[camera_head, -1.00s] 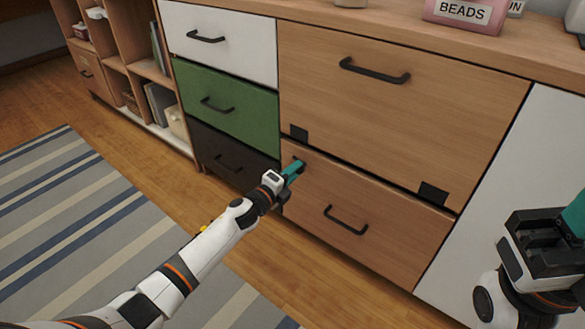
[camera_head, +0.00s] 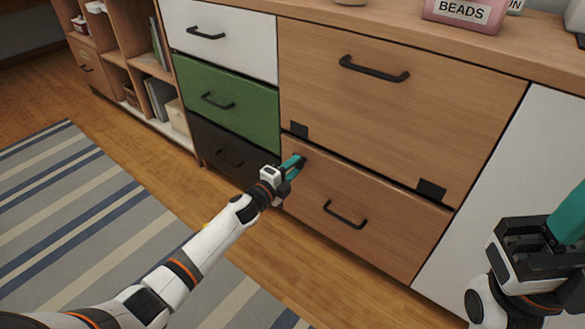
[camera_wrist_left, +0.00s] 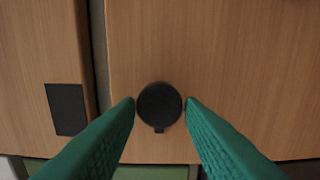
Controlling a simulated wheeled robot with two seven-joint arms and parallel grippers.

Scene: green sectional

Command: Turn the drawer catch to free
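The catch (camera_wrist_left: 159,105) is a round black knob with a small tab at its lower edge in the left wrist view. It sits on the wooden front of the lower drawer (camera_head: 385,232), near that drawer's upper left corner in the head view, where my fingers largely hide it. My left gripper (camera_wrist_left: 160,103) is open, with one green fingertip on each side of the knob. Thin gaps seem to show; contact is not clear. In the head view my left gripper (camera_head: 296,162) reaches the drawer front. My right gripper (camera_head: 560,232) is at the right edge, partly cut off, away from the cabinet front.
The upper wooden drawer (camera_head: 400,115) has a black handle and dark plates at its lower edge. A green drawer (camera_head: 235,110) and a dark drawer (camera_head: 225,150) lie left of the catch. A pink BEADS box (camera_head: 465,12) stands on top. A striped rug (camera_head: 80,210) covers the floor.

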